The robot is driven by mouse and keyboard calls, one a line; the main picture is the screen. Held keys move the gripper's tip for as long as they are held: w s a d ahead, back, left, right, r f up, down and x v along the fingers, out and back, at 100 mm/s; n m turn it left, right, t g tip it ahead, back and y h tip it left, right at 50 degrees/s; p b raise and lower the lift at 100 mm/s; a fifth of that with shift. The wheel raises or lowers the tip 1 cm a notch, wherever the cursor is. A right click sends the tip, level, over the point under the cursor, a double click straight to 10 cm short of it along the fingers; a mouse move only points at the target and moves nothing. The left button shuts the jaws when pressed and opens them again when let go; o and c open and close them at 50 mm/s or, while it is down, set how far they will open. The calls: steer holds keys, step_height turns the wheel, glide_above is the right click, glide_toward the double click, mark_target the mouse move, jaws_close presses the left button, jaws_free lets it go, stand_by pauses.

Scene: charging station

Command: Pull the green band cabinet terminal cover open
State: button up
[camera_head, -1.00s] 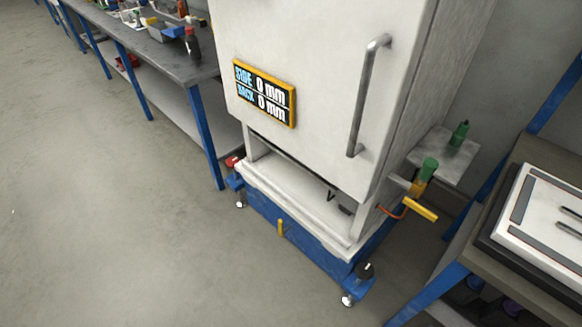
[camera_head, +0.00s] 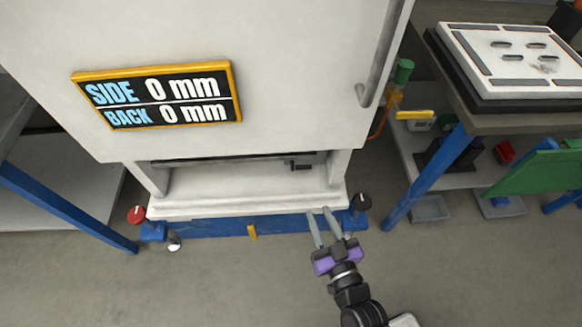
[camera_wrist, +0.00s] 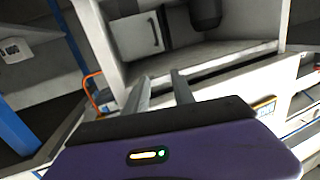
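A white cabinet (camera_head: 270,60) fills the upper middle of the head view, with a long metal door handle (camera_head: 378,60) at its right. I see no green band on it, and I cannot pick out the terminal cover for certain. My gripper (camera_head: 319,213) is low in front of the cabinet's blue base, near its right end, with its two fingers apart and nothing between them. The wrist view shows the same fingers (camera_wrist: 162,82) pointing towards white cabinet surfaces. A small white panel with a dark handle (camera_wrist: 140,36) shows beyond them. Whether the fingertips touch anything is unclear.
A yellow-framed display (camera_head: 160,95) reads SIDE 0 mm, BACK 0 mm. Black (camera_head: 361,203) and red (camera_head: 136,214) knobs sit at the base corners. Benches flank both sides; the front floor is clear.

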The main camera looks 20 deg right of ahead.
steer(key=h+b, duration=0.1)
steer(key=b, duration=0.2)
glide_toward(293, 163)
steer(key=w, duration=0.2)
steer(key=shift+t, duration=0.3)
steer(key=w, duration=0.2)
steer(key=w+d+b, duration=0.1)
steer(key=w, duration=0.5)
steer(key=shift+w+d+f, duration=0.2)
steer(key=shift+d+f, duration=0.05)
steer(key=shift+f, duration=0.1)
jaws_close()
steer(key=shift+a, duration=0.1)
